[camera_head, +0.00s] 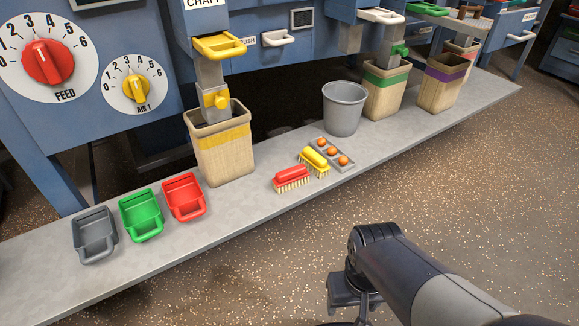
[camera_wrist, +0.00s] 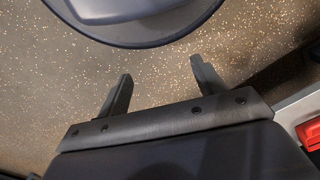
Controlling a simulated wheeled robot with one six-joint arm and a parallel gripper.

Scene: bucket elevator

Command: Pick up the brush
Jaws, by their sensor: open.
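Two brushes lie close together on the grey bench in the head view. One is a red brush (camera_head: 292,174) with pale bristles facing down. The other is a yellow brush (camera_head: 314,158), just behind it to the right. In the wrist view my gripper (camera_wrist: 162,80) is open and empty, its two fingers apart over the speckled floor. In the head view my arm is at the lower right, in front of the bench and away from the brushes. The fingers cannot be made out clearly there. A red thing (camera_wrist: 310,132) shows at the right edge of the wrist view; I cannot tell what it is.
A tray with orange balls (camera_head: 333,153) lies beside the yellow brush. Grey (camera_head: 95,236), green (camera_head: 141,215) and red (camera_head: 184,197) scoops stand left. A grey bucket (camera_head: 344,108) and a yellow-banded bin (camera_head: 222,150) stand behind. The floor (camera_head: 240,270) before the bench is clear.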

